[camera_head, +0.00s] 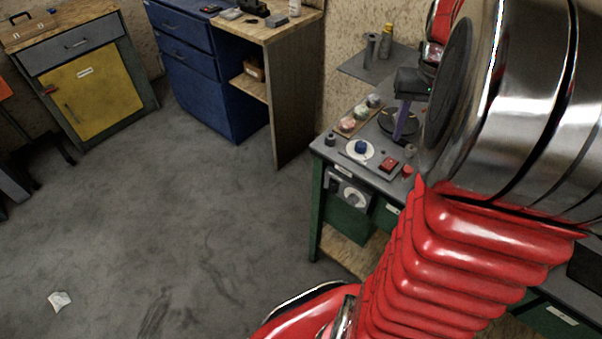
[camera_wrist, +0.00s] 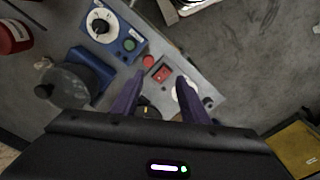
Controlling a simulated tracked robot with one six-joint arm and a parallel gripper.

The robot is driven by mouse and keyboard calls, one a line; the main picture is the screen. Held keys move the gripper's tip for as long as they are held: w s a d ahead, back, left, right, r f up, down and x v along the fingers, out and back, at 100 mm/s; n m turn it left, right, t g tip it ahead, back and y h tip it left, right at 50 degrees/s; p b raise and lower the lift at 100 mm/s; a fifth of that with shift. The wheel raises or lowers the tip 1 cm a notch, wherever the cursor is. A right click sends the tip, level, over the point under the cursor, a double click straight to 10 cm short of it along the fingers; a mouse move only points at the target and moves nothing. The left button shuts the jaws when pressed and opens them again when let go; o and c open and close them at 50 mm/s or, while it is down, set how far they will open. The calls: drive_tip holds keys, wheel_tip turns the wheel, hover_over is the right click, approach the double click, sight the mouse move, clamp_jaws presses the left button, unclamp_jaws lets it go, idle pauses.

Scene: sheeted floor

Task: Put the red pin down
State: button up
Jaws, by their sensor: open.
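My gripper (camera_head: 402,136) hangs over the grey bench top (camera_head: 333,143), with its purple fingers pointing down. In the wrist view the two fingers of my gripper (camera_wrist: 160,76) stand apart, with nothing seen held between them. A red rocker switch (camera_head: 388,164) on a small grey box lies just beyond the fingertips; it also shows in the wrist view (camera_wrist: 161,73). A small round red piece (camera_head: 407,171) is beside it, seen in the wrist view as a red disc (camera_wrist: 149,61). I cannot tell whether either red part is the red pin.
A white dial with a blue knob (camera_head: 360,148) is left of the switch. A tray of round coloured pieces (camera_head: 349,125) lies behind. A blue box with a green button (camera_wrist: 129,45) is near the fingers.

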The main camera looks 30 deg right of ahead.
drive_tip(key=w+a+r+n+t+h, duration=0.1)
drive_tip(key=a+r+n, duration=0.1)
drive_tip(key=a, duration=0.7)
drive_tip(key=w+a+r+n+t, duration=0.1)
drive_tip(key=a+r+t, duration=0.1)
drive_tip(key=a, duration=0.6)
drive_tip(key=s+a+n+t, duration=0.1)
drive_tip(key=s+a+n, duration=0.1)
drive_tip(key=a, duration=0.5)
drive_tip(key=s+a+f+n+t+y, duration=0.1)
drive_tip(key=s+a, duration=0.2)
drive_tip(key=a, duration=0.4)
drive_tip(key=shift+s+a+f+n, duration=0.15)
drive_tip(key=shift+a+n, duration=0.25)
drive_tip(key=shift+d, duration=0.15)
